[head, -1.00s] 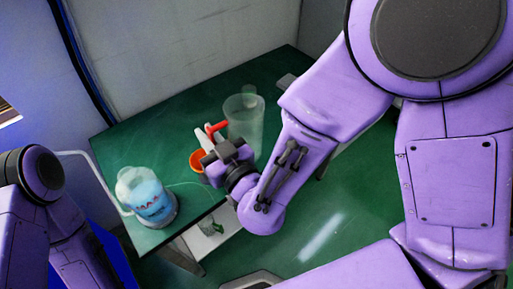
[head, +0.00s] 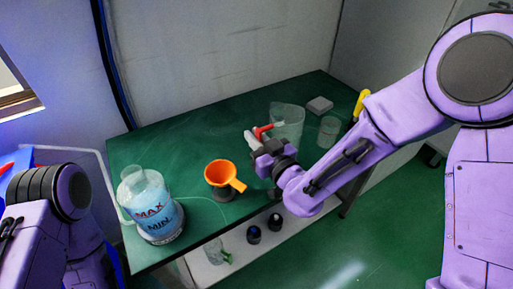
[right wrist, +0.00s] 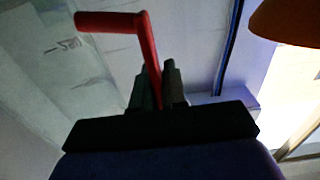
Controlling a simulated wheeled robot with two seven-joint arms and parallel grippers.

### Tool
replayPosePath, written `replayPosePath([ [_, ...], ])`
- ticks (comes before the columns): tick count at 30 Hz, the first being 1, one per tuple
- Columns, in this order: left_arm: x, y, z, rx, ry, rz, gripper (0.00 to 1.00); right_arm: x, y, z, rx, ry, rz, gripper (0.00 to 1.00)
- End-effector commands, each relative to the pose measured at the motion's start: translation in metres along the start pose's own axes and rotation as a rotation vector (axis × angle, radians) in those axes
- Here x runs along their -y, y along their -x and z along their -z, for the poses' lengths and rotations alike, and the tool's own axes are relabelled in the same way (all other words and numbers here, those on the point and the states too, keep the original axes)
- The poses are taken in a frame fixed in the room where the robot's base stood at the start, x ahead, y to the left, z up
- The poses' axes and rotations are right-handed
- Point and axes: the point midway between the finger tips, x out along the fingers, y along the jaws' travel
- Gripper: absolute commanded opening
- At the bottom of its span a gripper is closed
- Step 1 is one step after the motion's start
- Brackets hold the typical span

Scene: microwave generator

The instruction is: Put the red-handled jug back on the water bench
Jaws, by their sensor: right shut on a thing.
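The red-handled jug (head: 288,118) is a clear, empty-looking vessel at the green bench (head: 190,140), and looks upright. My right gripper (head: 260,141) is shut on its red handle (head: 265,130), on the jug's left side. In the right wrist view the red handle (right wrist: 150,55) runs down between the dark fingers (right wrist: 160,92), and the clear wall of the jug (right wrist: 75,65) fills the left. I cannot tell whether the jug's base touches the bench. My left arm shows at the lower left of the head view, its gripper out of sight.
An orange funnel (head: 221,173) stands left of my right gripper. A clear vessel of blue water marked MAX and MIN (head: 152,208) stands front left. A small beaker (head: 328,131), a grey block (head: 320,105) and a yellow-handled thing (head: 361,103) are at the right.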

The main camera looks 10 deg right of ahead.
Motion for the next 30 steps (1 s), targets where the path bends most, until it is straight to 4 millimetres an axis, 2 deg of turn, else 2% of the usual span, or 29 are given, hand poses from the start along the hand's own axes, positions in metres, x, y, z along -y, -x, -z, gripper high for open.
replayPosePath([
  [1, 0.000, -0.004, -0.002, 0.000, 0.000, 0.000, 0.38, 0.000, 0.000, -0.014, 0.004, -0.001, 0.000, 0.00],
  [4, -0.001, -0.006, -0.003, 0.000, 0.000, 0.000, 0.38, 0.001, 0.000, -0.028, 0.003, 0.000, 0.001, 0.00],
  [17, -0.001, -0.011, -0.005, 0.000, 0.000, 0.000, 0.38, 0.001, 0.000, -0.035, 0.000, 0.000, 0.000, 0.00],
  [18, -0.001, -0.009, -0.004, 0.000, 0.000, 0.000, 0.38, 0.001, 0.000, -0.033, 0.000, 0.000, 0.000, 0.26],
  [19, -0.001, -0.009, -0.004, 0.000, 0.000, 0.000, 0.38, 0.001, 0.000, -0.033, 0.000, -0.001, 0.000, 0.35],
  [20, -0.001, -0.009, -0.004, 0.000, 0.000, 0.000, 0.38, 0.001, 0.000, -0.033, 0.000, -0.001, 0.000, 0.38],
  [27, -0.001, -0.009, -0.004, 0.000, 0.000, 0.000, 0.38, 0.001, 0.000, -0.033, 0.000, -0.001, -0.001, 0.38],
  [30, 0.000, -0.002, -0.001, 0.000, 0.000, 0.000, 0.38, 0.001, 0.000, -0.025, 0.000, -0.001, -0.001, 0.38],
])
